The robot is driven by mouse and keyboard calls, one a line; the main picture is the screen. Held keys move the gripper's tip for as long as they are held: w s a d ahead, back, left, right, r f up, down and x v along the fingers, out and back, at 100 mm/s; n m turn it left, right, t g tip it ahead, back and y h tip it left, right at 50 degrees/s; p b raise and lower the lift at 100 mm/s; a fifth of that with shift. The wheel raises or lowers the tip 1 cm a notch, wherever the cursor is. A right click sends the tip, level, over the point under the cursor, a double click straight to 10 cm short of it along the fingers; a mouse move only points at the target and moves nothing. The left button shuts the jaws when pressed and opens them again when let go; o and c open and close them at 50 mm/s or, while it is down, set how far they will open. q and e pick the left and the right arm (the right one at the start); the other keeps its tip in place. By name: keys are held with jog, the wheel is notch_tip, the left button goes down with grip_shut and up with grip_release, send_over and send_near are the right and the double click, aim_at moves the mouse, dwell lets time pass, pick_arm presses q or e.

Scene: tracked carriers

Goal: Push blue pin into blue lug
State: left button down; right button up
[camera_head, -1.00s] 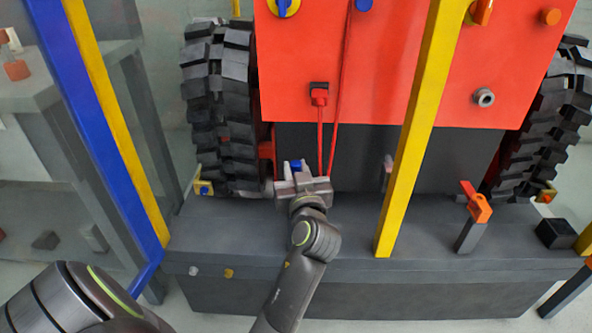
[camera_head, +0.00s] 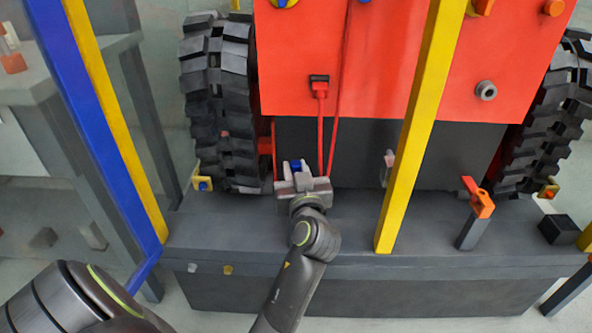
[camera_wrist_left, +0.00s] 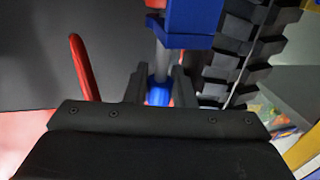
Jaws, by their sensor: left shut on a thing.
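My left gripper (camera_head: 303,180) is in front of the red machine, beside the left tyre. It is shut on the blue pin (camera_wrist_left: 158,94), whose blue end sits between the fingers in the left wrist view. The pin's grey shaft runs up from the fingers to the blue lug (camera_wrist_left: 185,20), a blue block. The shaft's far end is hidden at the block, so I cannot tell how deep it goes. In the head view only a small blue patch shows at the gripper, too small to tell pin from lug. My right gripper is not in view.
A dark bench (camera_head: 345,222) runs below the gripper. A yellow post (camera_head: 418,130) stands to the right, and blue and yellow posts to the left. Red cables hang from a plug (camera_head: 319,88) just above. A black tyre (camera_head: 217,100) is close on the left.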

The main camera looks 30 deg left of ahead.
pick_arm(q)
jog(key=shift+f, duration=0.2)
dwell(0.3)
jog(key=shift+f+b, duration=0.6)
jog(key=shift+b, duration=0.15)
jog(key=shift+f+b, duration=1.35)
jog(key=shift+f, duration=0.05)
dwell(1.3)
jog(key=c, duration=1.1)
grip_release()
jog(key=shift+c, duration=0.2)
